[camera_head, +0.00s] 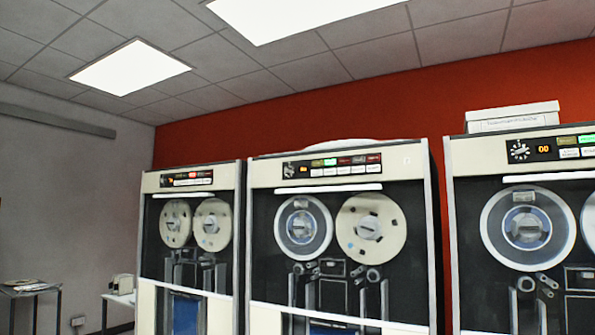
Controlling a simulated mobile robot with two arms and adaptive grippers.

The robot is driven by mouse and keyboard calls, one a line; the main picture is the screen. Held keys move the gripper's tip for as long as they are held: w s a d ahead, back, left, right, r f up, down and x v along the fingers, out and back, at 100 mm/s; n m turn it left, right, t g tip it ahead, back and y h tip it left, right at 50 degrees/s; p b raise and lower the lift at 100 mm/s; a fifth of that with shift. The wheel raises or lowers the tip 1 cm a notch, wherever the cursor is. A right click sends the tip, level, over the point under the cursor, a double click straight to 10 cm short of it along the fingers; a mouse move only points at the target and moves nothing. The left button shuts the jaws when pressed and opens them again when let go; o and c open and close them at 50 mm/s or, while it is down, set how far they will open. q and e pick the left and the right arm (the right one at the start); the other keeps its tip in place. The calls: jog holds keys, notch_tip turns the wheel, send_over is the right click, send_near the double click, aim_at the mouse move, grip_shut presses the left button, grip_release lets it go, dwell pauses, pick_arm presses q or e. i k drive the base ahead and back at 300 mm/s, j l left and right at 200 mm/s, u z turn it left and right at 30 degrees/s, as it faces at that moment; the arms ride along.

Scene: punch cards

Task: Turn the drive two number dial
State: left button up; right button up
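Three tape drive cabinets stand side by side: a left one (152,182), a middle one (262,172) and a right one (470,155). Each has a control strip along its top. On the right cabinet's strip a round dial with white marks (518,150) sits left of an orange display (543,149) that seems to read 00. A smaller dial (289,170) sits at the left of the middle cabinet's strip, beside an orange display (304,169). The left cabinet's dial (164,181) is too small to make out. I cannot tell which cabinet is drive two. Neither gripper is in view.
A white box (513,117) lies on top of the right cabinet. Tape reels (371,228) show behind the cabinet fronts. A small table (30,288) stands at the far left, and a light table with a small device (122,284) stands beside the left cabinet.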

aim_at(289, 170)
jog(key=i+j+z, duration=0.35)
jog(key=j+z, duration=0.15)
jog(key=i+j+z, duration=0.1)
jog(key=j+z, duration=0.15)
jog(key=j, duration=0.15)
